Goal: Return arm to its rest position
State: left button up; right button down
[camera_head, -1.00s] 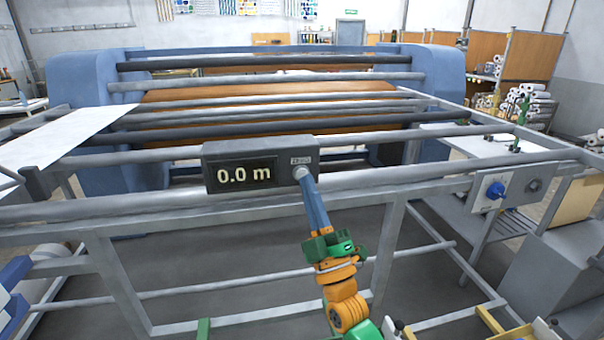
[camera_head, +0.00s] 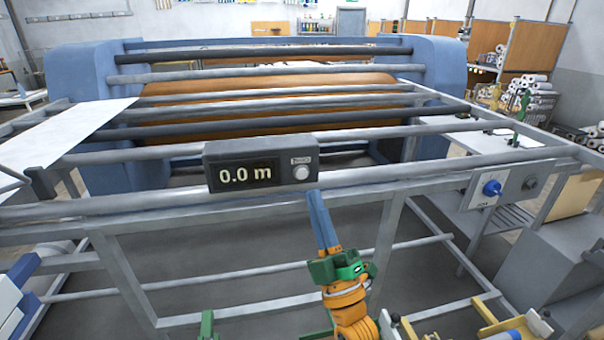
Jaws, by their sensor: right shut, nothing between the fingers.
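My right gripper (camera_head: 314,195) has blue fingers that are shut with nothing between them. Its tip is just below and a little right of the meter box (camera_head: 229,152), apart from the round white button (camera_head: 301,172). The box display (camera_head: 245,174) reads 0.0 m. The green and orange wrist of my right arm (camera_head: 343,280) comes up from the bottom of the view. My left gripper does not show.
The blue-framed calender press (camera_head: 80,120) with its orange roller (camera_head: 270,100) stands behind grey rails. A blue knob (camera_head: 491,188) sits on the frame at the right. White fabric (camera_head: 65,135) lies over the rails at left. Shelves with rolls (camera_head: 535,90) stand at the back right.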

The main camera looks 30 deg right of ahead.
jog(key=s+a+f+m+g+y, duration=0.1)
jog(key=a+f+m+g+y, duration=0.15)
jog(key=f+g, duration=0.55)
jog(key=a+f+m+g+y, duration=0.1)
jog(key=a+f+g, duration=0.35)
jog(key=f, duration=0.75)
jog(key=s+f+m+g, duration=0.1)
jog(key=s+f, duration=0.1)
jog(key=s+f+g, duration=0.2)
jog(key=s+f, duration=0.1)
jog(key=s+f+m+g, duration=0.1)
jog(key=s+f+g, duration=0.1)
jog(key=shift+s+d+f+m+h, duration=0.3)
jog(key=shift+d+f+m+h, duration=0.05)
jog(key=shift+d, duration=0.05)
jog(key=s+d+f+m+g+h, duration=0.1)
jog(key=s+f+m+g, duration=0.4)
jog(key=s, duration=0.6)
jog(key=s+f+n+g, duration=0.2)
jog(key=s+f+g, duration=0.15)
jog(key=f, duration=1.45)
jog(key=s+d+f, duration=0.2)
jog(key=s+f, duration=0.6)
jog(key=s, duration=0.3)
jog(key=shift+d+f, duration=0.2)
jog(key=shift+f, duration=0.1)
